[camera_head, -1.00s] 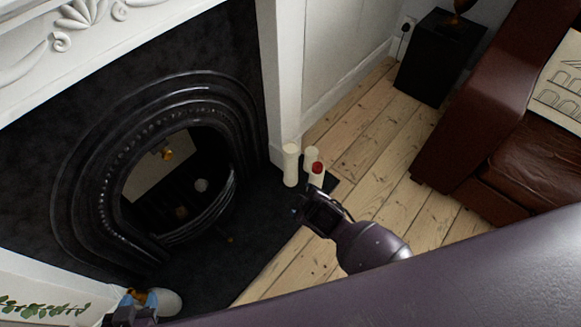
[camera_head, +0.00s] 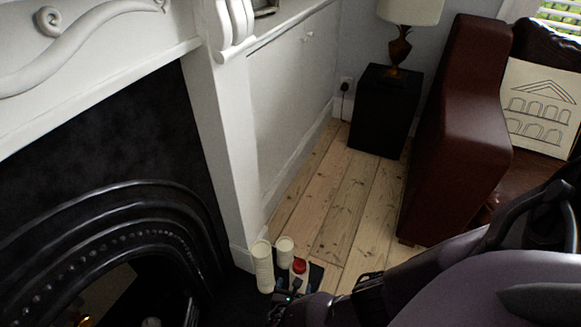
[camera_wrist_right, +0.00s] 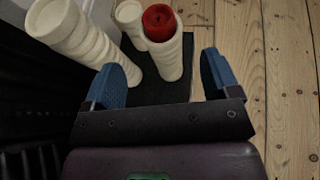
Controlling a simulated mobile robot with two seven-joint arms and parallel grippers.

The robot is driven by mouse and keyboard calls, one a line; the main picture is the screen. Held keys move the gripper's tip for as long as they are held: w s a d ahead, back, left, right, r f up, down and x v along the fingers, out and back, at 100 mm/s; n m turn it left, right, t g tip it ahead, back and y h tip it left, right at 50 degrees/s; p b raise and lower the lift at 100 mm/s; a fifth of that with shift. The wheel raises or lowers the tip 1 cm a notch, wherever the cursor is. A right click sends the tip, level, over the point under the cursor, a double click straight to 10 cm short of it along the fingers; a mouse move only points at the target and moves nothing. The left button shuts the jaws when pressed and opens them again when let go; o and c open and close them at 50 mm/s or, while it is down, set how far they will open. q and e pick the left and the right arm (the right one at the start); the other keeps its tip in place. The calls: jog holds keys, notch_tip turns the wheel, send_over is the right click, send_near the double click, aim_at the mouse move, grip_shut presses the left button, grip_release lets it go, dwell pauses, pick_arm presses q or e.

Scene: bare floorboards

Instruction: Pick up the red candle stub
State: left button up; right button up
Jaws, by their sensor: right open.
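The red candle stub (camera_head: 300,265) sits on top of a short white pillar at the hearth's corner. In the right wrist view the red stub (camera_wrist_right: 159,22) lies ahead of the fingertips, near the top edge. My right gripper (camera_wrist_right: 163,65) is open, with its blue fingers apart and nothing between them. In the head view my right gripper (camera_head: 288,293) is just in front of the stub's pillar, partly hidden by my arm. I cannot tell whether it touches the pillar. My left gripper is not in view.
A tall white candle (camera_head: 262,266) stands left of the stub, and a shorter white candle (camera_head: 285,250) stands behind it. The black fireplace (camera_head: 140,215) is at left. A brown sofa (camera_head: 455,140) and a black side table (camera_head: 384,112) are at right. Floorboards (camera_head: 335,215) between are clear.

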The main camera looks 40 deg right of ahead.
aim_at(299, 266)
jog(key=b+x, duration=0.1)
jog(key=x, duration=0.3)
jog(key=shift+s+d+f+b, duration=0.15)
jog(key=shift+f+b, duration=0.2)
jog(key=shift+b, duration=0.05)
jog(key=shift+w+d+f, duration=0.1)
jog(key=shift+w+d, duration=0.35)
jog(key=b+x, duration=0.2)
jog(key=x, duration=0.2)
jog(key=shift+w+d, duration=0.25)
jog(key=shift+w, duration=0.15)
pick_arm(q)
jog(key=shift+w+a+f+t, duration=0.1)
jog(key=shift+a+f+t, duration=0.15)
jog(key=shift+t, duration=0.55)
pick_arm(e)
jog(key=c, duration=1)
